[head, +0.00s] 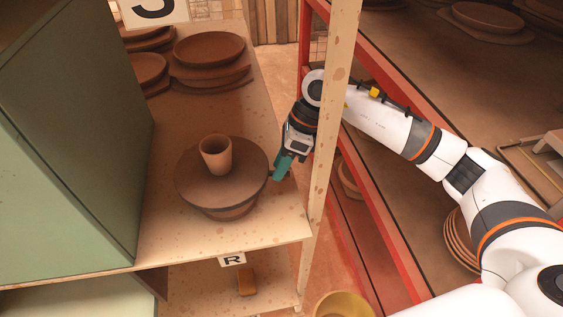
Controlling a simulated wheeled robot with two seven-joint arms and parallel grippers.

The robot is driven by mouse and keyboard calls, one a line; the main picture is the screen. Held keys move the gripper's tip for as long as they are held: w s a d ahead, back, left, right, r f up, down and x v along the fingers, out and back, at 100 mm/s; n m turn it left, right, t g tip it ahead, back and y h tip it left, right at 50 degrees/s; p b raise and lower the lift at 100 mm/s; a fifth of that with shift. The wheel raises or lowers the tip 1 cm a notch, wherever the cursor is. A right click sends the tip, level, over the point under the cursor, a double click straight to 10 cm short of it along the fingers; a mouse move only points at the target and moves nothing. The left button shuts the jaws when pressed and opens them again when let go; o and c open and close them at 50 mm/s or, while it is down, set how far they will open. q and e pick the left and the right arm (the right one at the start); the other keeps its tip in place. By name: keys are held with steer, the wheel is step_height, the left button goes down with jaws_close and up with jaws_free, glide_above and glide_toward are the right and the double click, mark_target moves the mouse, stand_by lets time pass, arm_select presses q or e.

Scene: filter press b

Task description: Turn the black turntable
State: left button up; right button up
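A round turntable (235,190) stands on the wooden shelf; its disc looks dark brown rather than black. A small tan clay cup (216,156) stands upright on it, a little left of and behind its middle. A narrower round base shows under the disc's front edge. My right gripper (279,169), with teal fingers, reaches in from the right and points down at the disc's right rim. Its fingertips are at or very near the rim; I cannot tell whether they touch it, nor whether the fingers are apart. My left gripper is not in view.
A wooden post (328,130) stands close to my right arm, at the shelf's right side. A green panel (85,130) bounds the shelf on the left. Stacked brown plates (209,52) lie at the back. A yellow bowl (343,305) is below right. The shelf's front strip (225,238) is clear.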

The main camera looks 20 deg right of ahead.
steer(key=b+v, duration=0.1)
steer(key=v, duration=1.1)
steer(key=shift+b, duration=0.3)
steer(key=shift+c, duration=0.5)
